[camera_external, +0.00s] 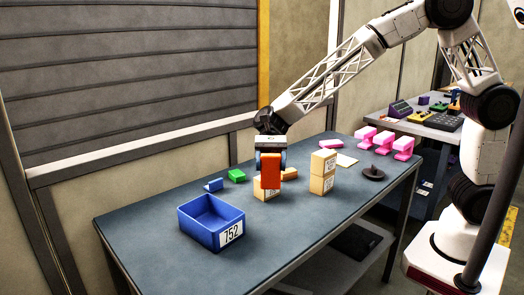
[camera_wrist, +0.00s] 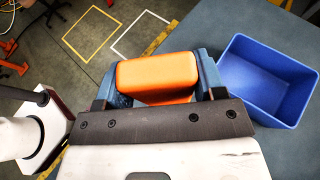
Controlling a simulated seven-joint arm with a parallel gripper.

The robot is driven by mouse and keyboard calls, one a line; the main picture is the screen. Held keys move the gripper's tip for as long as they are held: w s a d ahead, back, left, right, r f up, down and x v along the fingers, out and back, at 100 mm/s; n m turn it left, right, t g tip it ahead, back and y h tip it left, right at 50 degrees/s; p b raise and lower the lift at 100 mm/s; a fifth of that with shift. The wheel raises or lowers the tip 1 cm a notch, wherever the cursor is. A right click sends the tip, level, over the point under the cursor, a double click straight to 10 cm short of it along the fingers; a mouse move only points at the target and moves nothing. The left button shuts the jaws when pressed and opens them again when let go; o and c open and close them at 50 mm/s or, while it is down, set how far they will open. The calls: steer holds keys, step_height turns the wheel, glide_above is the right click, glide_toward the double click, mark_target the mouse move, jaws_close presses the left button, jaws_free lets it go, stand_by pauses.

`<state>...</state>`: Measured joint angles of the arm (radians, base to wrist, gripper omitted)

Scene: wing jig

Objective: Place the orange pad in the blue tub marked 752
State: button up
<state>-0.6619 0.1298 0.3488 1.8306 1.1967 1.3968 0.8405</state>
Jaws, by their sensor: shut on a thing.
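The orange pad (camera_external: 270,171) is held upright in my gripper (camera_external: 270,160), in front of a tan block in the external view. In the wrist view the pad (camera_wrist: 158,77) sits between the two blue fingers of my gripper (camera_wrist: 158,88), which is shut on it. The blue tub (camera_external: 205,228) marked 752 stands on the table at the front left, open and empty. The tub also shows at the right in the wrist view (camera_wrist: 265,75). The pad is apart from the tub, to its right and higher in the external view.
On the table (camera_external: 150,215) are a green block (camera_external: 236,175), a small blue piece (camera_external: 213,185), stacked tan blocks (camera_external: 322,172), a dark round piece (camera_external: 372,172) and several pink parts (camera_external: 383,140). The table front between tub and tan stack is clear.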

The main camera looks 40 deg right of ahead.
stand_by(0.4)
steer(key=w+a+f, duration=0.1)
steer(key=w+a, duration=0.8)
steer(key=a, duration=0.2)
steer(key=shift+w+a+f, duration=0.25)
steer(key=shift+w, duration=0.15)
steer(key=shift+w+a+f, duration=0.15)
steer(key=shift+a+f, duration=0.05)
steer(key=shift+f, duration=0.7)
steer(key=shift+w+a+f, duration=0.1)
steer(key=shift+a+f, duration=0.05)
steer(key=shift+f, duration=0.7)
steer(key=shift+f, duration=0.65)
steer(key=o, duration=0.9)
steer(key=shift+o, duration=0.2)
